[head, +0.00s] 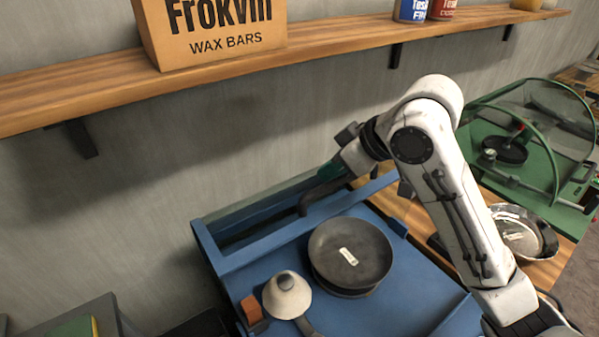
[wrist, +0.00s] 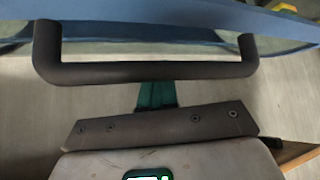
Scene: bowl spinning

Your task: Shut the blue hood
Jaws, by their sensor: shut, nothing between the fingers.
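The blue hood (head: 292,219) stands raised at the back of the blue machine (head: 395,312), near the wall. It has a blue frame with clear panes. Its dark bar handle (head: 325,191) sticks out from the edge, and in the wrist view the handle (wrist: 150,71) spans the upper half below the blue hood edge (wrist: 180,17). My gripper (head: 329,172) is at the handle, with its teal fingers shut and empty. In the wrist view the fingers (wrist: 156,94) meet the middle of the bar, which hides their tips. I cannot tell whether they touch it.
A dark round pan (head: 350,253), a pale cone-shaped part (head: 287,295) and an orange block (head: 251,309) are on the blue machine. A green machine (head: 548,180) and a silver bowl (head: 522,233) are at right. A wooden shelf (head: 340,48) with a box (head: 215,30) runs above.

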